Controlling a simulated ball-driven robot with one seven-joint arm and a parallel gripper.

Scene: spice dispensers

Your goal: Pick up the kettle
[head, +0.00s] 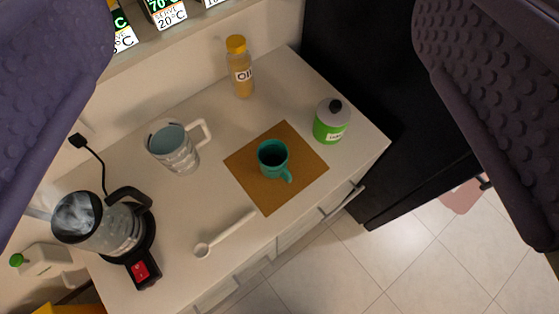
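The kettle (118,232) is a clear glass pot with a black handle, standing on a black base with a red switch (140,271) at the lower left of the head view, on the white counter (215,122). A black cord runs from near it to a plug by the wall. My gripper (262,120) shows as two purple, bumpy fingers, one at each side of the view. They are wide apart with nothing held between them. The kettle is well ahead of and below the fingers, not touched by them.
A measuring jug (174,149) stands near the kettle. A teal mug (273,158) sits on a brown mat (262,200). An oil bottle (240,70), a green-and-white container (330,122) and a white spoon (225,233) are on the counter. A dark cabinet (360,60) stands at the right.

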